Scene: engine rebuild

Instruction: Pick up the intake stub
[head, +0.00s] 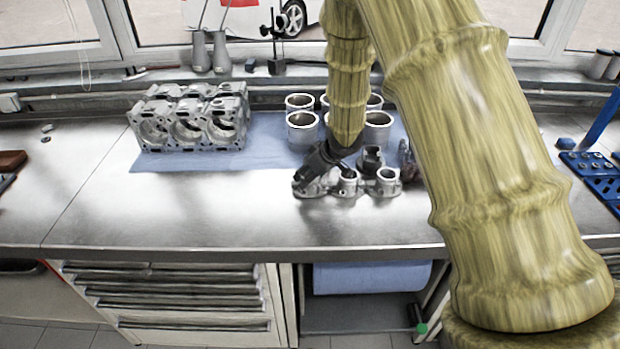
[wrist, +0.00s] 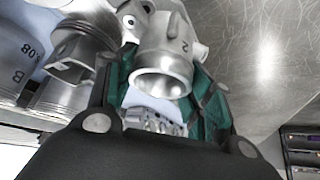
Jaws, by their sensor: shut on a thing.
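The intake stub (wrist: 166,62) is a bare grey metal tube with an open round mouth and a "2" marked on its side. In the wrist view it sits between the green-padded fingers of my gripper (wrist: 163,88), which is shut on it. In the head view my dark gripper (head: 314,170) reaches down at a slant over a row of small grey metal fittings (head: 384,181) at the front of the blue mat. The gripper partly covers the left end of that row. I cannot tell whether the stub is clear of the bench.
Several cylinder liners (head: 302,128) stand behind my gripper on the blue mat (head: 190,161). A grey engine block (head: 190,125) stands at the left. A dark part (head: 372,157) is close to the right of my gripper. The steel bench (head: 230,215) in front is clear.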

